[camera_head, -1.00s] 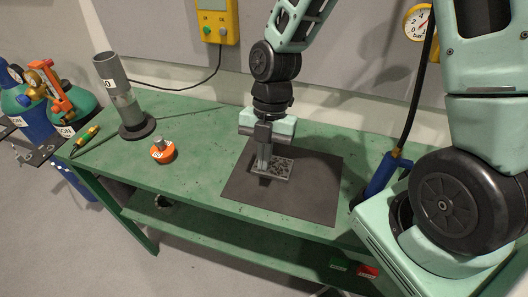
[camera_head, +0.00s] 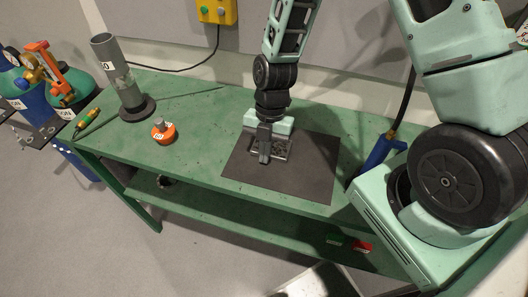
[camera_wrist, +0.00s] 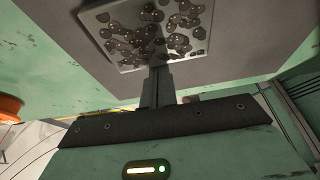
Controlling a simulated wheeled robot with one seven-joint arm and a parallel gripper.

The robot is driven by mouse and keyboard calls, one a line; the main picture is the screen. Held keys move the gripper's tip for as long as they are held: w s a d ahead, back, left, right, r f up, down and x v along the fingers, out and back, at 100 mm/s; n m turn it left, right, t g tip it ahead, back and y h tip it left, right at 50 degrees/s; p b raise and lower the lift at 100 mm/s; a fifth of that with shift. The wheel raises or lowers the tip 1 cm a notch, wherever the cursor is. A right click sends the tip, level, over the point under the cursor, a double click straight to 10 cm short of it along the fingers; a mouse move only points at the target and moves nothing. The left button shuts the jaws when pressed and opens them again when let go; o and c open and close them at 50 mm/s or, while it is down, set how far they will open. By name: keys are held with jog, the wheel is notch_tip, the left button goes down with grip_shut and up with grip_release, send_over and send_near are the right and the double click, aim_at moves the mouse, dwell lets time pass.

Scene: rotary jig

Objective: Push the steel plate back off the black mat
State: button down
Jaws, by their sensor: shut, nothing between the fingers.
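The steel plate (camera_head: 283,148), grey with dark brown spots, lies flat on the black mat (camera_head: 300,180), toward its back part. In the wrist view, the plate (camera_wrist: 115,45) shows its spotted face, with the mat (camera_wrist: 265,25) around it. My gripper (camera_head: 264,159) points down at the plate's front-left side and covers part of it. Its fingers are shut with nothing between them. In the wrist view, my gripper (camera_wrist: 158,72) is right at the plate's near edge; I cannot tell whether it touches.
The green bench (camera_head: 200,105) has free room left of the mat. An orange weight (camera_head: 163,132) and a grey tube on a round base (camera_head: 120,80) stand there. A blue torch-like tool (camera_head: 378,155) is right of the mat. The wall is close behind.

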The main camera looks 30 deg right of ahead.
jog(key=w+d, duration=0.9)
jog(key=shift+w+d, duration=0.1)
